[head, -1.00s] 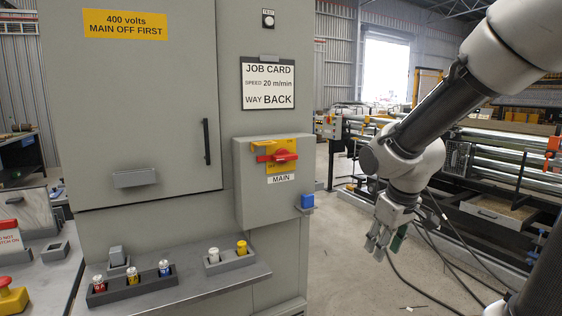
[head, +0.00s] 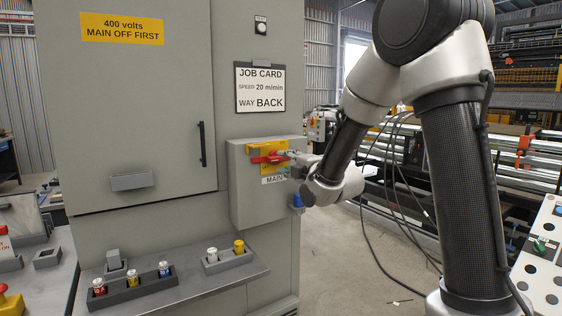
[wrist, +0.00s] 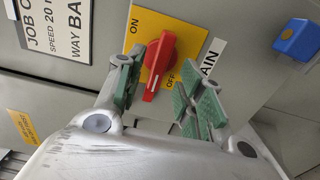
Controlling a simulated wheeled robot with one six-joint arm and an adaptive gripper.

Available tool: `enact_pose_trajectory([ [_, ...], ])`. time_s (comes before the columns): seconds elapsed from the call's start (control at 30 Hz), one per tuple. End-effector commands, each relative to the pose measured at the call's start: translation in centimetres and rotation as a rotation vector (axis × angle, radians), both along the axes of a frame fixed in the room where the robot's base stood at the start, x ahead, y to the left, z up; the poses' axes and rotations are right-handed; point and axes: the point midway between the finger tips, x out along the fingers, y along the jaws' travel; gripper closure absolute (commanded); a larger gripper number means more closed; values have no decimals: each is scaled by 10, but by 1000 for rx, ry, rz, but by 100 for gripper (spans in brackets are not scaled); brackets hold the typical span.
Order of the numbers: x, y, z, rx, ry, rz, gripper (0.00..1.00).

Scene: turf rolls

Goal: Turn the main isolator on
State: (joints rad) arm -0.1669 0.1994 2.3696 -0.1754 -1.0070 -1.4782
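The main isolator is a grey box (head: 245,195) on the cabinet front, with a yellow plate (wrist: 145,30) marked ON and OFF and a red rotary handle (head: 262,159). In the head view the handle lies about level, above the MAIN label (head: 274,180). In the wrist view the red handle (wrist: 160,66) stands between my two green-padded fingers, with a gap visible on each side. My gripper (wrist: 166,80) is open. In the head view my gripper (head: 291,160) is at the right of the handle, and its fingers partly cover the plate.
A blue block (head: 297,201) is on the box's right side, close below my wrist. A job card (head: 260,88) hangs above. A shelf below holds a fuse tray (head: 130,286) and a smaller holder (head: 228,262).

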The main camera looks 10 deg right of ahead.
Motion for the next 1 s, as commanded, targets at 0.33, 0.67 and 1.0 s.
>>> enact_pose_trajectory([
  [0.33,38,12,0,1,1,0,62],
  [0.67,38,12,0,1,3,-1,77],
  [1.0,38,12,0,5,4,-1,100],
])
